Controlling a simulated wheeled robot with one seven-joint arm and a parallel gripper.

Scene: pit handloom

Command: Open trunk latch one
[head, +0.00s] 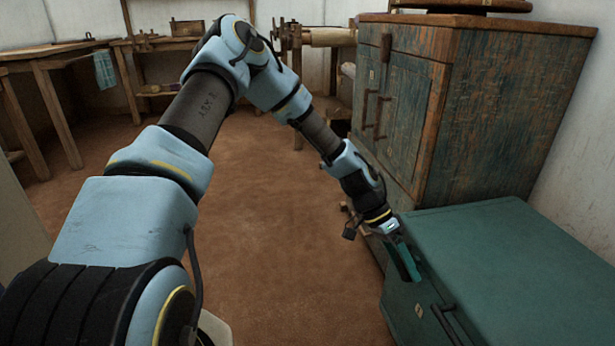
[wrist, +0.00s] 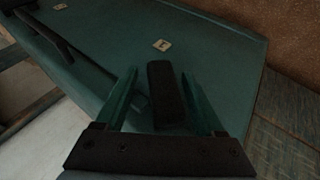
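The green trunk (head: 510,245) stands at the lower right in the head view, its lid down. In the wrist view its green face (wrist: 225,60) fills the middle. A dark upright bar, seemingly a latch (wrist: 165,95), shows between the fingers of my gripper (wrist: 160,74). The teal fingers stand apart, one on each side of the bar, with gaps visible on both sides. In the head view my gripper (head: 405,262) is at the trunk's front near its upper edge, and hides the latch there. I cannot tell how deep the fingers reach.
A dark handle (head: 447,324) and a small pale plate (head: 419,310) are on the trunk's front. Another plate (wrist: 162,45) shows near the bar. A worn blue-green cabinet (head: 500,110) stands behind the trunk. Brown floor (head: 285,220) left of the trunk is clear.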

